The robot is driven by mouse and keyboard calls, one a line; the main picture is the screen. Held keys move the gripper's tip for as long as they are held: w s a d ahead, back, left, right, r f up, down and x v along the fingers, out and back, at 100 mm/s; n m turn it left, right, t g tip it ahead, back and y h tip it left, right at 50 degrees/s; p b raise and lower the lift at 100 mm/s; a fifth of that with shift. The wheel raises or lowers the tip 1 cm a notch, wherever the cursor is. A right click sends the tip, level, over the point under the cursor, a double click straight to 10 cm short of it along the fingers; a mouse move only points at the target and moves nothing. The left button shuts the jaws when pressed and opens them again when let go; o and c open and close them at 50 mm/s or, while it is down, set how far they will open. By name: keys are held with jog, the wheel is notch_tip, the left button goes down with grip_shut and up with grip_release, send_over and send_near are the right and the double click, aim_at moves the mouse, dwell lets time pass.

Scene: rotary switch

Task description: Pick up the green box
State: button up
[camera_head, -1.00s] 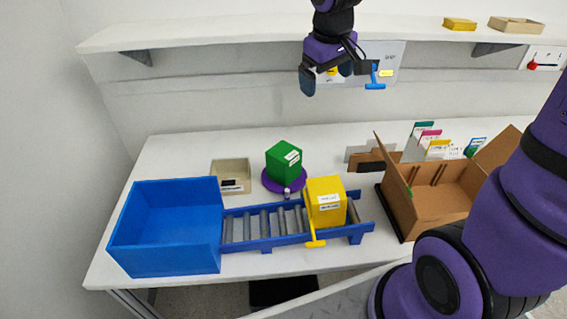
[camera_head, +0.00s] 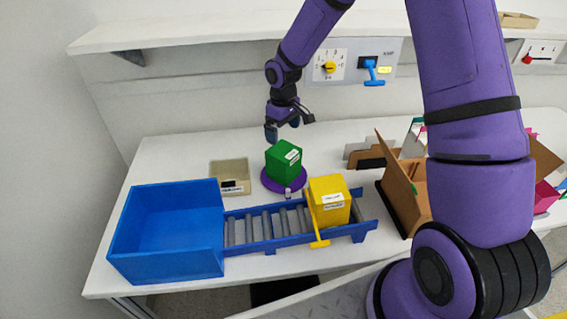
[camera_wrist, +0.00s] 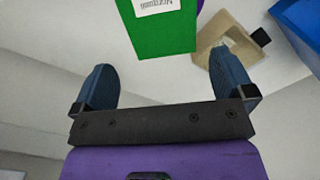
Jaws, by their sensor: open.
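The green box (camera_head: 283,161) stands on a round purple turntable (camera_head: 270,181) on the white table, with a white label on one face. In the wrist view the green box (camera_wrist: 163,28) is ahead of my gripper, at the top of the picture. My gripper (camera_head: 284,128) is just above and behind the green box in the head view. Its two blue fingers, seen in the wrist view (camera_wrist: 165,85), are wide apart with nothing between them. The gripper is apart from the box.
A blue bin (camera_head: 168,232) stands left of a roller conveyor (camera_head: 265,230) bearing a yellow box (camera_head: 329,200). A beige tray (camera_head: 230,178) sits left of the turntable. A cardboard box (camera_head: 398,190) is at right. A dial panel (camera_head: 329,67) and blue-handled switch (camera_head: 371,70) are behind.

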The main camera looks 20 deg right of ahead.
aim_at(284, 150)
jog(key=f, duration=1)
jog(key=shift+s+f, duration=0.25)
jog(key=shift+c, duration=0.2)
jog(key=c, duration=0.8)
jog(key=shift+r, duration=0.1)
